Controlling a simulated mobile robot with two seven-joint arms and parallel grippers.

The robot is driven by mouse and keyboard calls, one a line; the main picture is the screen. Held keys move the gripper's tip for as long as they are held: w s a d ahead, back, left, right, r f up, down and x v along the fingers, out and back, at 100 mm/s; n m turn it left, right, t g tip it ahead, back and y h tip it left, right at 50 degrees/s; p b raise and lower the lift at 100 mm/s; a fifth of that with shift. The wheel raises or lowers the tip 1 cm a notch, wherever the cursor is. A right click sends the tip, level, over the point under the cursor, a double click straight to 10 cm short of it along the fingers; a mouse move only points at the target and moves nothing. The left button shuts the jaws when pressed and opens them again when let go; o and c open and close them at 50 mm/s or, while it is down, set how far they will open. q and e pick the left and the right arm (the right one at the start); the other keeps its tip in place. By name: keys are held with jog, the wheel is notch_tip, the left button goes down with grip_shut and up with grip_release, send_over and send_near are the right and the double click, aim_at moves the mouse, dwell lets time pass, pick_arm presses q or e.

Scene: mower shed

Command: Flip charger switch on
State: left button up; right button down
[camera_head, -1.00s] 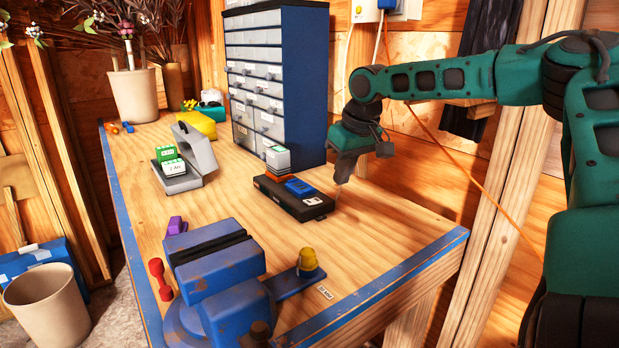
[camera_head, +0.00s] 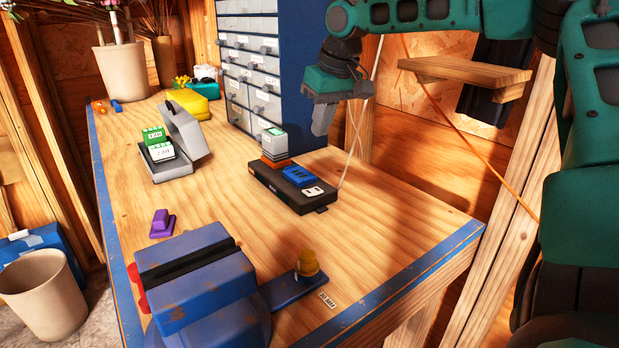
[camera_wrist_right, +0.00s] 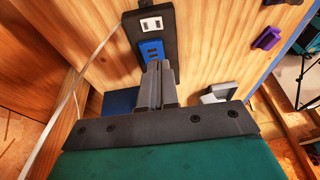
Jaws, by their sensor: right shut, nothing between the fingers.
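The black charger (camera_head: 263,179) lies on the workbench, with a blue part (camera_head: 297,177) on its top and a white plate with dark marks (camera_head: 313,191) at its near end. A white-and-grey block on an orange base (camera_head: 274,146) sits at its far end. I cannot tell which of these parts is the switch or how it is set. My right gripper (camera_head: 322,130) is shut and empty, pointing down above and behind the charger, apart from it. In the right wrist view, the fingertips (camera_wrist_right: 160,66) overlap the blue part (camera_wrist_right: 152,46); the white plate (camera_wrist_right: 151,24) lies beyond. My left gripper is not in view.
A blue drawer cabinet (camera_head: 298,75) stands close behind the charger. A pale cable (camera_head: 352,145) hangs at its right. Bare bench lies right of the charger.

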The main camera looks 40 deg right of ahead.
send_near(306, 192)
jog(key=x, duration=0.5)
jog(key=shift+w+d+f, duration=0.1)
jog(key=shift+w+d, duration=0.1)
jog(key=shift+w, duration=0.15)
jog(key=shift+a+f, duration=0.1)
jog(key=shift+f, duration=0.3)
jog(key=shift+a+f+b, duration=0.2)
jog(key=shift+f+b, duration=0.5)
jog(key=shift+b, duration=0.2)
jog(key=shift+r, duration=0.25)
